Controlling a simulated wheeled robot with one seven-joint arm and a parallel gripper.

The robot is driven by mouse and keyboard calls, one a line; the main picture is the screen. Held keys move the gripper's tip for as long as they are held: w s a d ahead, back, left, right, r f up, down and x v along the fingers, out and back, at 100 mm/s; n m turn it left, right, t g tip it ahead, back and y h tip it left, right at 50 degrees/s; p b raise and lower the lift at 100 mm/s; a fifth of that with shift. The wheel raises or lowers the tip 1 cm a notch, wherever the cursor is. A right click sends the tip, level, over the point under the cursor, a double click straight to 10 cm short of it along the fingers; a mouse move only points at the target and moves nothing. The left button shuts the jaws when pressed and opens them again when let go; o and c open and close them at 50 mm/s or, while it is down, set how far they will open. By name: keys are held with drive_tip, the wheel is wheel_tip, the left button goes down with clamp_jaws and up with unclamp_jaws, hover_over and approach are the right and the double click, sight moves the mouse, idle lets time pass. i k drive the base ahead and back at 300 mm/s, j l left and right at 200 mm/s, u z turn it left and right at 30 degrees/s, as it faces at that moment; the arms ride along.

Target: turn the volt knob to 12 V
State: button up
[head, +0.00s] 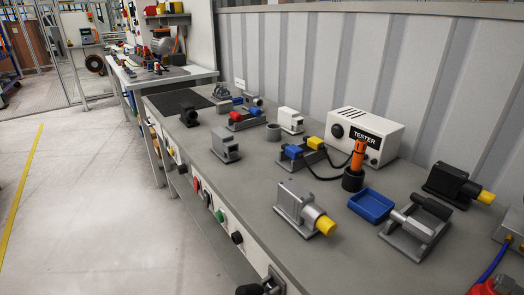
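No volt knob can be picked out by a readable label. Black knobs sit on the bench's front edge: a far one (182,168), a nearer one (237,238) and a dark knob-like part (248,290) cut off by the bottom edge. The white tester box (368,134) at the back of the bench also has a black knob (337,131) on its front, left of its "TESTER" label. Scale marks and pointer positions are too small to read. My gripper is not in view.
The grey bench top (262,200) carries grey fixtures, a blue tray (371,205) and an orange-handled tool (357,160) in a black holder. Red (196,184) and green (219,215) controls line the front edge. The floor (95,215) to the left is clear.

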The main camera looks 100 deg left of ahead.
sight(182, 169)
drive_tip(key=j+u, duration=0.1)
drive_tip(key=u, duration=3)
drive_tip(key=i+j+z, duration=0.55)
drive_tip(key=j+z, duration=0.3)
drive_tip(key=j, duration=0.15)
